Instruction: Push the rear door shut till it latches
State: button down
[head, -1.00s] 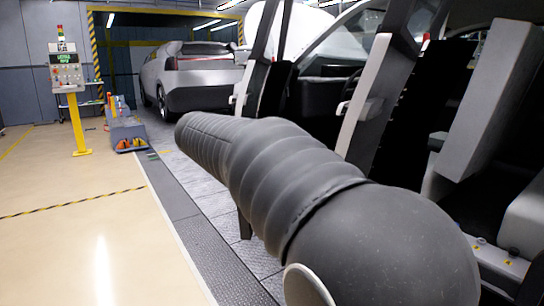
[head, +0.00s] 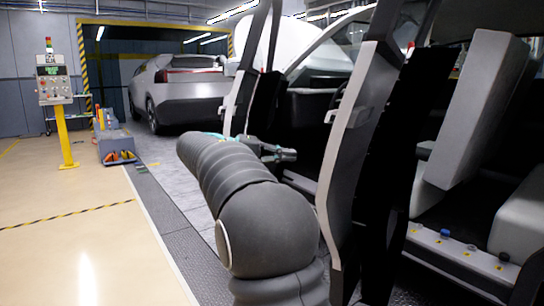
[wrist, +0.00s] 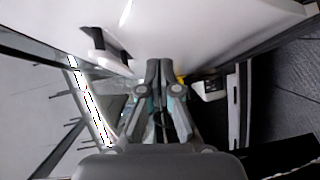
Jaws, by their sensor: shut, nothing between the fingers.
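The rear door (head: 348,135) stands open and shows nearly edge-on in the head view, with a light grey edge and a dark inner side. My gripper (head: 292,155) is left of it, on its outer side, with the fingers pointing right towards it. In the wrist view a white body panel (wrist: 205,30), which looks like the door's outer skin, fills the top, with a handle (wrist: 105,48) at upper left. My gripper (wrist: 158,70) is shut and empty, its fingertips at the panel's lower edge in that picture. I cannot tell whether they touch. The latch is hidden.
The rear seat (head: 470,120) and door sill (head: 462,250) lie right of the door. Another open door (head: 238,100) stands further ahead. A yellow-post control stand (head: 65,135), a low grey cart (head: 116,145) and another car (head: 180,90) are at left. The beige floor is clear.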

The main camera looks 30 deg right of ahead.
jog(key=s+d+f, duration=0.1)
jog(key=s+d, duration=0.3)
jog(key=d, duration=0.1)
jog(key=shift+s+d+f, duration=0.15)
jog(key=shift+s+d, duration=0.05)
jog(key=shift+s, duration=0.15)
